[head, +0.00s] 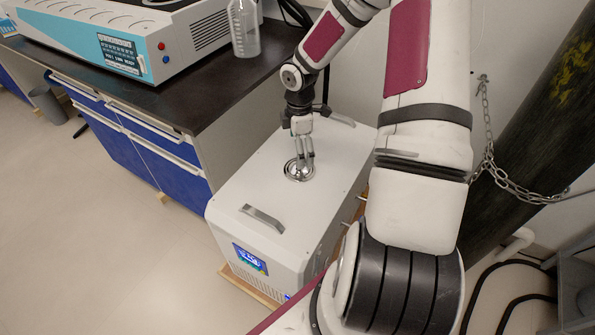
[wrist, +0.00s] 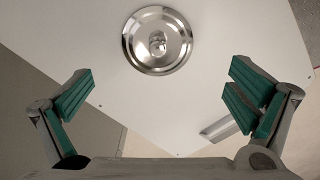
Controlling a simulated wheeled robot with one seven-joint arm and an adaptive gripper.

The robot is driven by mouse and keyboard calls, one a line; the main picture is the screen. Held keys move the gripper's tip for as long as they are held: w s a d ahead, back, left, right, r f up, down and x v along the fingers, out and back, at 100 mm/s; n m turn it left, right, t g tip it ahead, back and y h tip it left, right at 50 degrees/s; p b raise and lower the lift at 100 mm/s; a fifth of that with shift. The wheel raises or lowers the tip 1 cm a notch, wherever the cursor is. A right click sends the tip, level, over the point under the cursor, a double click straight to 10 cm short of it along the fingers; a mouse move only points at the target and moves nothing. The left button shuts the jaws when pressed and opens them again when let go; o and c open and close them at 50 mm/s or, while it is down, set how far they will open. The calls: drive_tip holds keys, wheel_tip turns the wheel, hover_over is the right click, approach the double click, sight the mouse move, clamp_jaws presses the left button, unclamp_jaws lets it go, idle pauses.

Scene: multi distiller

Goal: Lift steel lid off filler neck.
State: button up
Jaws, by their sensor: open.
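The steel lid (head: 299,170) is a shiny round disc lying on the white top of the box-shaped unit (head: 262,190). In the wrist view the lid (wrist: 157,40) shows whole, with a small knob (wrist: 158,43) at its centre. The filler neck is hidden under the lid. My gripper (head: 304,158) is above the lid in the head view, pointing down. In the wrist view my gripper (wrist: 158,95) is open and empty, its green-padded fingers wide apart on either side, with the lid beyond them near the top of the picture.
The unit's top has a metal handle (head: 263,218) at the front and another (head: 337,118) at the back. A dark bench (head: 190,95) with a glass bottle (head: 244,30) stands to the left. A chained dark cylinder (head: 535,130) stands to the right.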

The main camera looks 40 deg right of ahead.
sight(290, 169)
drive_tip(key=f+b, duration=0.1)
drive_tip(key=f, duration=0.2)
drive_tip(key=f+b, duration=0.1)
drive_tip(key=f, duration=0.3)
drive_tip(key=shift+w+d+f, duration=0.1)
drive_tip(key=shift+d+f, duration=0.1)
drive_tip(key=shift+f, duration=0.05)
drive_tip(key=c, duration=1.9)
